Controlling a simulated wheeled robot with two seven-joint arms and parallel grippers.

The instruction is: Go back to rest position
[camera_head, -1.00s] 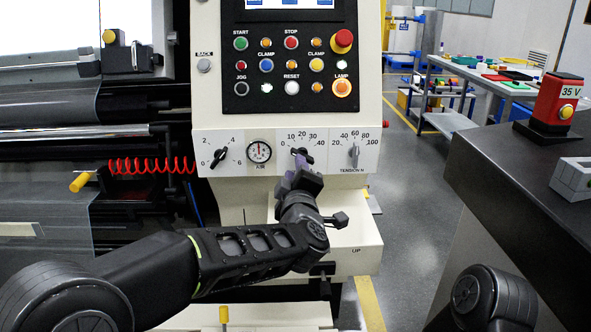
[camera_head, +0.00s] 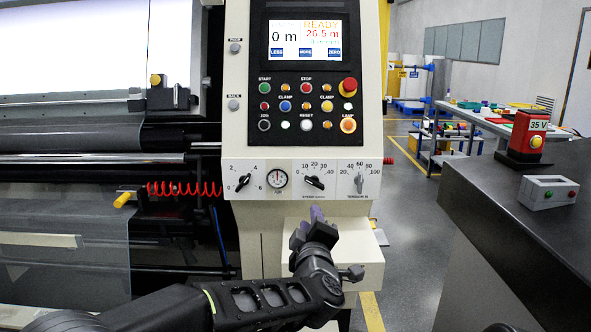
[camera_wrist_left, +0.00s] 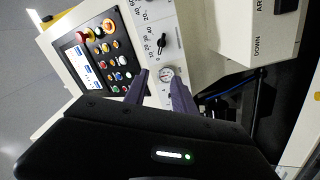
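My left gripper (camera_head: 312,218) is in front of the cream machine's lower front, below the dial panel (camera_head: 300,179). It is clear of the middle knob (camera_head: 315,182), which shows fully above it. In the left wrist view the two purple fingers of the left gripper (camera_wrist_left: 161,92) stand apart with nothing between them. Beyond them are the round gauge (camera_wrist_left: 167,74) and a black knob (camera_wrist_left: 161,42). My right gripper is not in view.
The button panel (camera_head: 303,105) and lit screen (camera_head: 305,40) are above the dials. A red coiled hose (camera_head: 185,188) hangs at left. A dark counter (camera_head: 520,215) at right carries a red 35 V unit (camera_head: 526,137) and a grey button box (camera_head: 547,192). Open floor lies between.

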